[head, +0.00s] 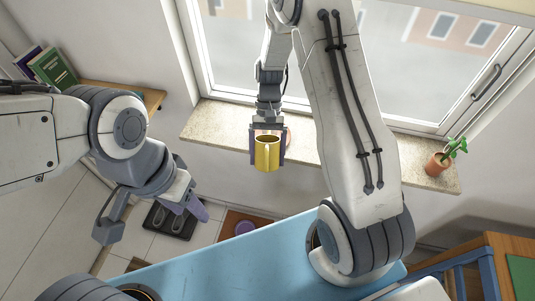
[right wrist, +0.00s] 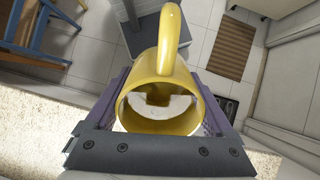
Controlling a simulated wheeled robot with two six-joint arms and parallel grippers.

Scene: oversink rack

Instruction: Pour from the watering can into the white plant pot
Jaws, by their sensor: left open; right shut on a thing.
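A yellow can-shaped vessel (head: 267,155) with a loop handle is held in front of the window sill; I take it for the watering can. No spout shows. My right gripper (head: 267,146) is shut on it, one purple finger on each side. In the right wrist view the vessel (right wrist: 148,92) sits between the jaws (right wrist: 160,110), its round opening towards the camera and its handle at the top. In the head view it looks roughly upright. My left gripper (head: 187,204) is open and empty above the floor at the left. I cannot make out a white plant pot.
The stone window sill (head: 215,127) runs below the window. A plant in a terracotta pot (head: 438,164) stands at its right end. An orange-rimmed thing behind the vessel is mostly hidden. Books (head: 52,66) are at upper left. A wooden table (head: 500,262) stands at lower right.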

